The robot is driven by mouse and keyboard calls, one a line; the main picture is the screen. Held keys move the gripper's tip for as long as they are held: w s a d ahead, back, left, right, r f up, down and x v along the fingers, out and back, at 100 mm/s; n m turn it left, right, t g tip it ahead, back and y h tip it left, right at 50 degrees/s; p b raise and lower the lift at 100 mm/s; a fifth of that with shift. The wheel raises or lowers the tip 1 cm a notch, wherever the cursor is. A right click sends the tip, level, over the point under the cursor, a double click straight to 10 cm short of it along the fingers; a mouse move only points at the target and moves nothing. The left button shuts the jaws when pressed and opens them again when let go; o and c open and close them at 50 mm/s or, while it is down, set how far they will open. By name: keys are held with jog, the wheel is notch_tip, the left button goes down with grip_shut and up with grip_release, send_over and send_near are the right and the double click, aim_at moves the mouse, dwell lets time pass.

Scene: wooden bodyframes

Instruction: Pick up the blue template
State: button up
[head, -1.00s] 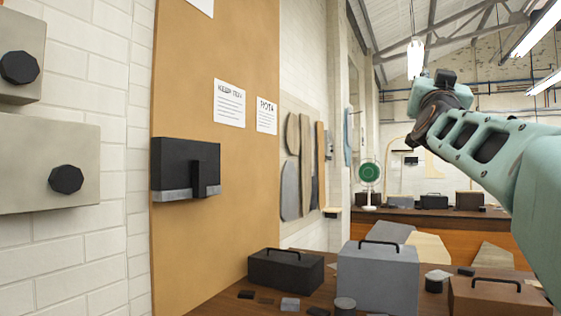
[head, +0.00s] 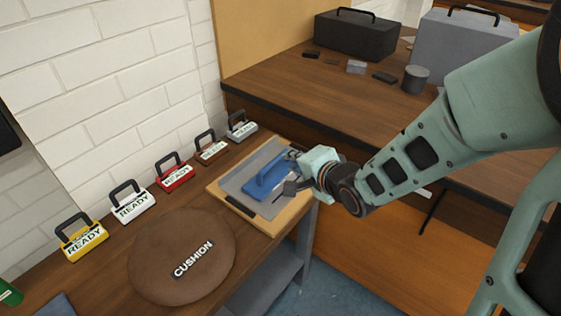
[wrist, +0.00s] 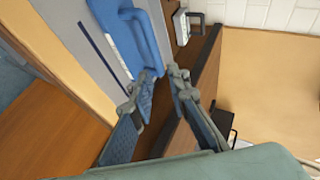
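The blue template (head: 262,183), with a raised handle, lies on a grey sheet (head: 240,178) on a pale wooden board (head: 264,227) at the bench's right end. In the wrist view the blue template (wrist: 125,35) is at top centre, with a white label strip. My gripper (head: 290,176) is at the template's right end in the head view. In the wrist view my gripper (wrist: 162,84) is open, its fingertips apart close to the end of the blue handle. I cannot tell whether a finger touches it.
A round brown cushion (head: 180,257) lies left of the board. Several labelled "READY" blocks with handles, including a red one (head: 175,174), line the white brick wall. A second bench (head: 330,85) with dark and grey boxes stands behind.

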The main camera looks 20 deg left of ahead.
aim_at(278, 159)
jog(key=x, duration=0.1)
jog(key=b+x, duration=0.1)
jog(key=x, duration=0.3)
jog(key=shift+s+f, duration=0.3)
jog(key=shift+s, duration=0.05)
jog(key=b+x, duration=0.1)
jog(key=x, duration=0.5)
jog(key=shift+r, duration=0.1)
jog(key=shift+c, duration=0.5)
grip_shut()
jog(key=shift+r, duration=0.1)
